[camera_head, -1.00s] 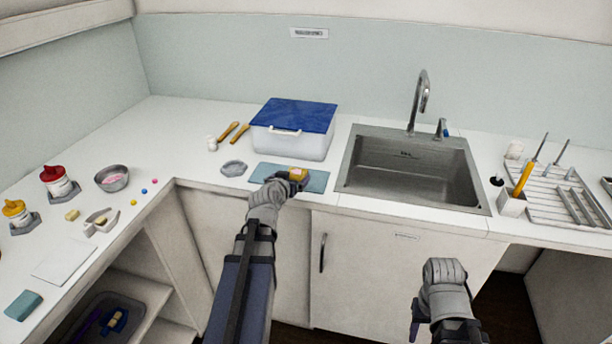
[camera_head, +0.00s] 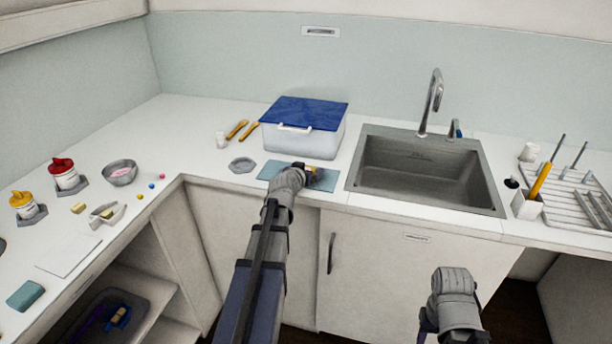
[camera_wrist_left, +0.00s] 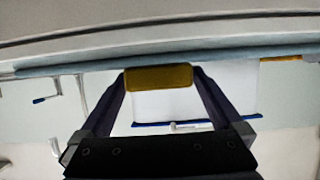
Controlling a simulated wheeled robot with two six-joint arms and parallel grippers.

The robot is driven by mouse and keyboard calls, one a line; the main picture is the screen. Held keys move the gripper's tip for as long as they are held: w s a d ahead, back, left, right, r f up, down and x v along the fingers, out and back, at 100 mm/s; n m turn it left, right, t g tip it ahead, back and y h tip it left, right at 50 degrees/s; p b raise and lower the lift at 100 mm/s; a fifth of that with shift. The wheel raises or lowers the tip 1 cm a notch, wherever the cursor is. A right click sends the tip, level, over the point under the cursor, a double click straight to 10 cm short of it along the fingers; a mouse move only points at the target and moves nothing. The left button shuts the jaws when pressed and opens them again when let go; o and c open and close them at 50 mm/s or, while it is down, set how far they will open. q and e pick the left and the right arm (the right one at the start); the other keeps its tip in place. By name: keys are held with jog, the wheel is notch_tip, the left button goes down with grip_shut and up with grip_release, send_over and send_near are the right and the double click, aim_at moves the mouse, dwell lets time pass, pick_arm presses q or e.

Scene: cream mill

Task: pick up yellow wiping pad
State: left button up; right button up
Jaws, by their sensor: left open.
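The yellow wiping pad (camera_wrist_left: 158,77) sits between the open fingers of my left gripper (camera_wrist_left: 161,80) in the left wrist view. Both fingers lie close along its ends; I cannot tell whether they touch it. In the head view a small yellow piece of the pad (camera_head: 309,168) shows at my left gripper (camera_head: 306,173), over the blue-grey mat (camera_head: 327,184). The wrist and fingers hide most of the pad there. My right gripper (camera_head: 428,322) hangs low in front of the cabinet, with its fingers mostly hidden.
A clear box with a blue lid (camera_head: 305,113) stands just behind the mat. The sink (camera_head: 378,131) is to the right, with a rack (camera_head: 575,200) beyond it. A grey dish (camera_head: 242,165) lies left of the mat. Jars and a bowl (camera_head: 121,173) stand farther left.

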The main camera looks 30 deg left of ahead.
pick_arm(q)
jog(key=c, duration=1.2)
jog(key=shift+o, duration=0.2)
jog(key=shift+r, duration=0.1)
notch_tip(320, 180, up, 10)
jog(key=p, duration=1)
